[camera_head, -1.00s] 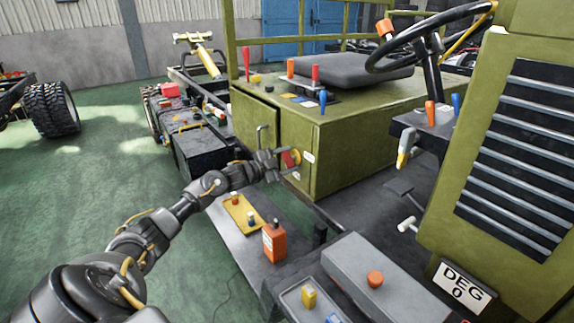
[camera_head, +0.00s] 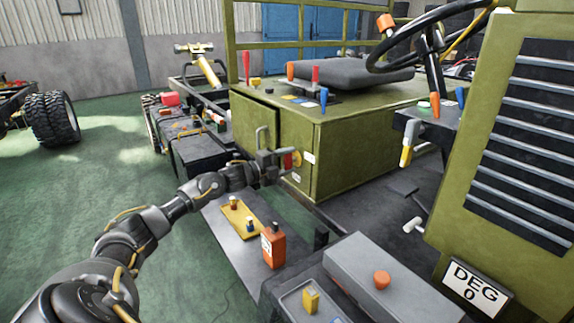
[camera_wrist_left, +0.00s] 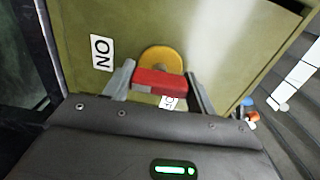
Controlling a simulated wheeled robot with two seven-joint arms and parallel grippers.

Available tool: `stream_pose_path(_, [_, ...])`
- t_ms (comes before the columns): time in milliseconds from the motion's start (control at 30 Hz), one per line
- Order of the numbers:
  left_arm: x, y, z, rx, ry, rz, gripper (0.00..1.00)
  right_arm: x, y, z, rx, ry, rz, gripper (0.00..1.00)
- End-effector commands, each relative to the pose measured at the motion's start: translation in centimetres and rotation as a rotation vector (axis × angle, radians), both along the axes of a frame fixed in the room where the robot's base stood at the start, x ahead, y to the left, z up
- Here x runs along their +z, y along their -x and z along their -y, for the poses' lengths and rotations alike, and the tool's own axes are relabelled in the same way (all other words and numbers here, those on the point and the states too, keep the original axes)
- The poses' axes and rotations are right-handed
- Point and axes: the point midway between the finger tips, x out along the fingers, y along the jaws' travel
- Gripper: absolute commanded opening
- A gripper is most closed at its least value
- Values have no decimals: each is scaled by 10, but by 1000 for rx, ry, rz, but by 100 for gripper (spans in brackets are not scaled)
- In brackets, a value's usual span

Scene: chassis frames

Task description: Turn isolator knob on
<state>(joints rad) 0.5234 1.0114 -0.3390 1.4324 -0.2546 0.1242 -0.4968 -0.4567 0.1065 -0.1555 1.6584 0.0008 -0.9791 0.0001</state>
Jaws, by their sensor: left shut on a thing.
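The isolator knob (camera_head: 288,161) is a red bar on a round yellow plate (camera_wrist_left: 161,58), on the front of the olive-green cabinet. My left gripper (camera_head: 279,164) is at the knob. In the left wrist view its two fingers stand at either end of the red bar (camera_wrist_left: 160,83), shut on it. An ON label (camera_wrist_left: 101,52) is left of the plate in that view. Another label (camera_wrist_left: 168,102), partly hidden by the red bar, is below. In the head view, white labels sit to the right of the knob and below it. My right gripper is not in view.
A bent grey handle (camera_head: 262,138) stands out from the cabinet just left of the knob. Below are a yellow tray (camera_head: 240,219) with small knobs and an orange box (camera_head: 273,246). A steering wheel (camera_head: 400,50) is at upper right. Green floor at left is open.

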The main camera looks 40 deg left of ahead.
Motion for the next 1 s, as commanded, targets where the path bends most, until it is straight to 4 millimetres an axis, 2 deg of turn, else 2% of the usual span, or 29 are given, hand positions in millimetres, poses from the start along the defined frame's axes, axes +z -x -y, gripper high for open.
stream_pose_path(567, [-2, 0, 1, -3, -32, 4, 34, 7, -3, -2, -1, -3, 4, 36])
stream_pose_path(600, [-2, 0, 1, -4, -32, 4, 59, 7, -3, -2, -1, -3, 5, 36])
stream_pose_path(733, [-2, 0, 1, -3, -32, 5, 76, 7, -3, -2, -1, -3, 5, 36])
stream_pose_path(1000, [-1, 0, 0, -1, -30, 7, 78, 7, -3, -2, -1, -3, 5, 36])
